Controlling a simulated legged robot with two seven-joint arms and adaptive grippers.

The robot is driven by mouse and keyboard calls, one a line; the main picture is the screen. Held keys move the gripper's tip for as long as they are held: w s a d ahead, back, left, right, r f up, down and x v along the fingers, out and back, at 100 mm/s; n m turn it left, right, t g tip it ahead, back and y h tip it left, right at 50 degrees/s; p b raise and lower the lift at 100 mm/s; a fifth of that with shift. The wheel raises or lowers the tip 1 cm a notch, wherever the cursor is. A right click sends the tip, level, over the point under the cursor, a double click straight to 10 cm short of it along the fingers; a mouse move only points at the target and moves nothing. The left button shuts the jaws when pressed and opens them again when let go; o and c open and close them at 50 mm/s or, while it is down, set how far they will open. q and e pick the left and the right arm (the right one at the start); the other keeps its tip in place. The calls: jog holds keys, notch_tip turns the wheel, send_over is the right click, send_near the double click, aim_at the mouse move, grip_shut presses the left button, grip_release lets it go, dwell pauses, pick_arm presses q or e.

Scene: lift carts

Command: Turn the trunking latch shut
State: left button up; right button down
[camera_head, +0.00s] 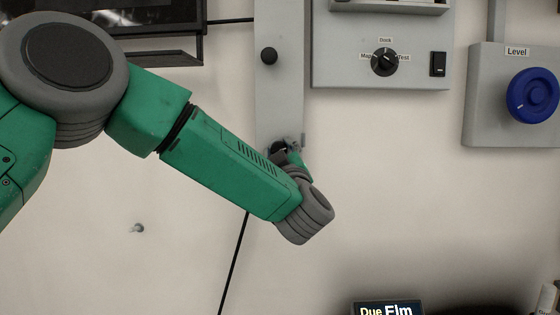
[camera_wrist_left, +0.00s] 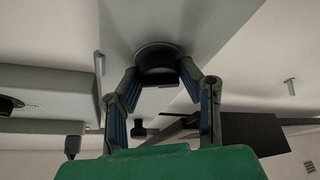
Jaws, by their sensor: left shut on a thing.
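The grey trunking (camera_head: 279,95) runs down the wall in the head view. A black latch knob (camera_wrist_left: 158,66) on a round pale base stands out from it in the wrist view. My left gripper (camera_wrist_left: 160,78) is shut on this latch, one finger on each side of it. In the head view my left gripper (camera_head: 289,148) is at the trunking's lower end, partly hidden by my own wrist, and little of the latch shows there. The latch's exact turn angle cannot be told. My right gripper is in neither view.
A second black knob (camera_head: 268,56) sits higher on the trunking. To the right are a panel with a dial (camera_head: 385,62) and a rocker switch (camera_head: 438,64), and a box with a blue Level knob (camera_head: 532,95). A small peg (camera_head: 137,228) sticks out of the wall at lower left.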

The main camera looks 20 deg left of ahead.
pick_arm(q)
jog(key=n+g+b, duration=0.1)
jog(key=n, duration=0.1)
jog(key=n+y+b, duration=0.1)
jog(key=n, duration=0.1)
jog(key=shift+f+n+g, duration=0.2)
jog(key=shift+n+g, duration=0.2)
jog(key=n+g+b, duration=0.1)
jog(key=n, duration=0.3)
jog(key=shift+g+y+b, duration=0.3)
jog(key=shift+g+b, duration=0.1)
jog(key=n+g+b, duration=0.1)
jog(key=n, duration=0.2)
jog(key=shift+n, duration=0.4)
jog(key=shift+d+f+n+g+h+b, duration=0.1)
jog(key=shift+n+g+h+b, duration=0.6)
jog(key=shift+n, duration=0.6)
jog(key=o, duration=1.1)
